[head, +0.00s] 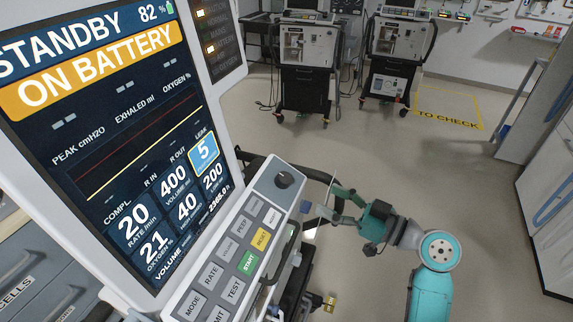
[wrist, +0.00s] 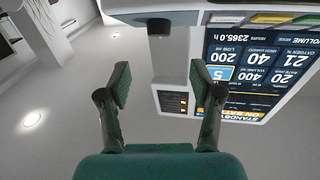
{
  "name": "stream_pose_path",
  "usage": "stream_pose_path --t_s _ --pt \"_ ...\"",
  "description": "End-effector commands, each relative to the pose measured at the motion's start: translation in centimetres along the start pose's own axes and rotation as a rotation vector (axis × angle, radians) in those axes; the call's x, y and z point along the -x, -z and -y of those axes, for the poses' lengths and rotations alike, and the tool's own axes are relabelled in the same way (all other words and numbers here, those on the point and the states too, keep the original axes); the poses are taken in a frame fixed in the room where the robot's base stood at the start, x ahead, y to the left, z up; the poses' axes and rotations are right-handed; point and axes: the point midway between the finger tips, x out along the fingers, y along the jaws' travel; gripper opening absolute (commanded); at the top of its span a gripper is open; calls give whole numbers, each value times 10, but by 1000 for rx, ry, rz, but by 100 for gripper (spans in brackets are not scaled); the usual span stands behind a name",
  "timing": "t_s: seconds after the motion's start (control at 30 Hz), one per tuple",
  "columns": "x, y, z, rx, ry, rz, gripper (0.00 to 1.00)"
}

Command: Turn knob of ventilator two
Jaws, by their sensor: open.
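A ventilator fills the left of the head view, with a large tilted screen (head: 110,130) reading STANDBY and ON BATTERY and a grey key panel (head: 236,245) below it. A dark round knob (head: 284,180) sits at the panel's upper right end. My gripper (head: 331,200) is open and empty to the right of the knob, apart from it. In the wrist view the knob (wrist: 159,27) shows ahead, between the lines of the two green fingers and beyond their tips (wrist: 161,82). The screen (wrist: 262,68) appears upside down there.
Two more ventilators on carts, one left (head: 306,60) and one right (head: 391,60), stand at the back. A yellow TO CHECK floor marking (head: 449,109) lies right of them. White cabinets (head: 550,190) line the right side. The floor between is clear.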

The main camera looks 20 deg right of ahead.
Motion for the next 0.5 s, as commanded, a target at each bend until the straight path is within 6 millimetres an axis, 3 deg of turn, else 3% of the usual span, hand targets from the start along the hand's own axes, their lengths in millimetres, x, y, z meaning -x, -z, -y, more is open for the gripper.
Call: stream_pose_path --t_s 0.23,0.5 --pt "-16 3 0 9 12 -2 65" --pt "-63 3 1 10 12 -1 65"
